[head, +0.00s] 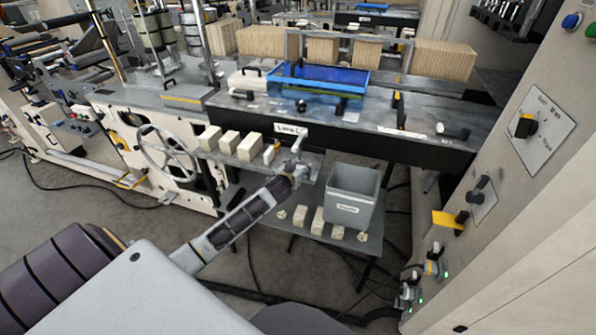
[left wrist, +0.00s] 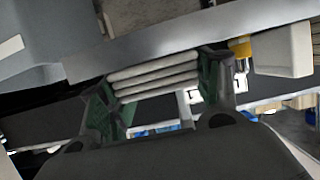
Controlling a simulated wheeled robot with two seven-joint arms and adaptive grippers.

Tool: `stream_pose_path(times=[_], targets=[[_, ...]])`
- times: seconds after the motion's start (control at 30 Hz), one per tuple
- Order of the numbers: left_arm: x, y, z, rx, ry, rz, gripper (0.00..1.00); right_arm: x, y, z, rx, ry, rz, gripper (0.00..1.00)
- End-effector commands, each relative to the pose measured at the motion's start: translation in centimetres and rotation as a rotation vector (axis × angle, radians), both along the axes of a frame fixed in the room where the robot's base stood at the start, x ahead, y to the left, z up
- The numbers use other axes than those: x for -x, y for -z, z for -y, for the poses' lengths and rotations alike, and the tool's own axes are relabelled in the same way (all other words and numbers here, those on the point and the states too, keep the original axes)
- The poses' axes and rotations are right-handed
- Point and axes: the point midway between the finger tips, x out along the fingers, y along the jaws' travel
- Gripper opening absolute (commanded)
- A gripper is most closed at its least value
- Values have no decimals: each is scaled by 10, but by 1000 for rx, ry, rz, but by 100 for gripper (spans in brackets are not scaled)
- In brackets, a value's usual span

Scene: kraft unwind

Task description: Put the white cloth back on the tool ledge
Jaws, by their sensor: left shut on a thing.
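My left gripper (head: 298,162) is at the right part of the tool ledge (head: 315,160), beside the row of pale blocks. In the left wrist view the gripper (left wrist: 155,92) is shut on the white cloth (left wrist: 153,78), a folded stack of several layers between its green-padded fingers. The cloth lies close against the grey edge of the ledge (left wrist: 190,32) in that view; I cannot tell if they touch. In the head view the cloth is too small and covered by the fingers to make out. My right gripper is not in view.
Pale blocks (head: 248,147) stand on the ledge left of the gripper, with a small yellow-marked item (head: 269,154) at their end. A grey bin (head: 351,196) and several small blocks (head: 318,220) stand on the lower shelf. A blue tray (head: 318,80) lies on the machine above.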

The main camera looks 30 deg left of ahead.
Motion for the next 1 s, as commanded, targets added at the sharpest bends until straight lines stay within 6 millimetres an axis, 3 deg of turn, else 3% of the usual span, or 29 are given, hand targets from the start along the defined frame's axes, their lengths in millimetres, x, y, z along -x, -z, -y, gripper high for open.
stream_pose_path(times=[0.27,0.6,1.0], targets=[[0,-6,0,-1,-1,1,40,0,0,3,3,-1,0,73],[-1,-37,0,1,-1,3,40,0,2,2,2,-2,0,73],[36,-34,9,2,1,-1,40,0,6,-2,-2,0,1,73]])
